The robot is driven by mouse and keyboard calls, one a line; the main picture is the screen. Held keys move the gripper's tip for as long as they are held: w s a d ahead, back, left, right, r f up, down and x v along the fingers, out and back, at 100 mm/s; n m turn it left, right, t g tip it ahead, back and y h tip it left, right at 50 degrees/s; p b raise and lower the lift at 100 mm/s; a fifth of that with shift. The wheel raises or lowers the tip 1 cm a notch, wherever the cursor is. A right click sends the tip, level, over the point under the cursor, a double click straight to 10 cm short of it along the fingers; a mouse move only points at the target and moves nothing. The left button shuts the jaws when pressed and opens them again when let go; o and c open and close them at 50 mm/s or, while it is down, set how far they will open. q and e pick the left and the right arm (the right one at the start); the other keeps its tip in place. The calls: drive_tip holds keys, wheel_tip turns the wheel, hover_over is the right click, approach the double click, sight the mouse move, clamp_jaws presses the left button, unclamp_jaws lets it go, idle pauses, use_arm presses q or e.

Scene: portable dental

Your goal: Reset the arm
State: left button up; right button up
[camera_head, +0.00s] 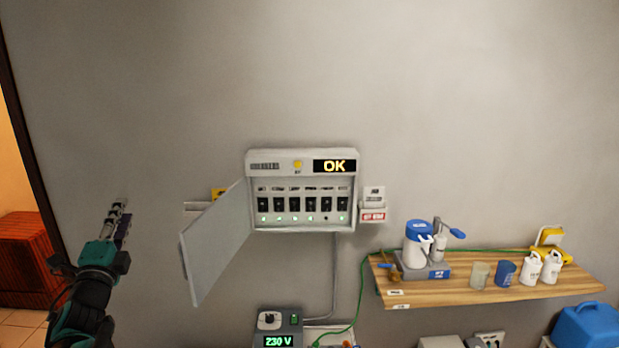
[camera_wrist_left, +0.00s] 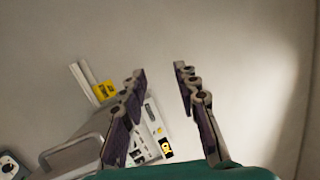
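My left gripper (camera_head: 120,216) is raised in front of the grey wall, to the left of the wall box, and touches nothing that I can see. In the left wrist view its two fingers (camera_wrist_left: 160,75) stand apart with nothing between them. The electrical box (camera_head: 301,155) hangs on the wall with its door (camera_head: 215,243) swung open to the left. Its display (camera_head: 334,166) reads OK, above a row of dark switches (camera_head: 302,205) with several green lights. In the left wrist view the box is partly hidden behind the left finger. My right gripper is not in view.
A wooden shelf (camera_head: 460,294) at the right holds a blue and white device (camera_head: 420,245), cups (camera_head: 505,272) and white bottles (camera_head: 541,268). A meter (camera_head: 277,336) reading 230 V is below the box. The open door juts out near my left arm. The wall above is bare.

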use_arm(q)
drive_tip(key=s+d+f+n+g+h, duration=0.1)
drive_tip(key=s+d+f+n+g, duration=0.3)
drive_tip(key=s+d+f, duration=0.4)
drive_tip(key=s+d+f+n+g+h, duration=0.2)
drive_tip(key=s+d+f+n+g, duration=0.3)
drive_tip(key=f, duration=0.8)
drive_tip(key=s+d+f+n+g+h, duration=0.1)
drive_tip(key=s+d+f+n+g, duration=0.4)
drive_tip(key=s+d+f, duration=0.5)
drive_tip(key=d+f+n, duration=0.1)
drive_tip(key=d+n, duration=0.1)
drive_tip(key=d, duration=0.1)
drive_tip(key=shift+s+f+h, duration=0.35)
drive_tip(key=shift+s+h, duration=0.05)
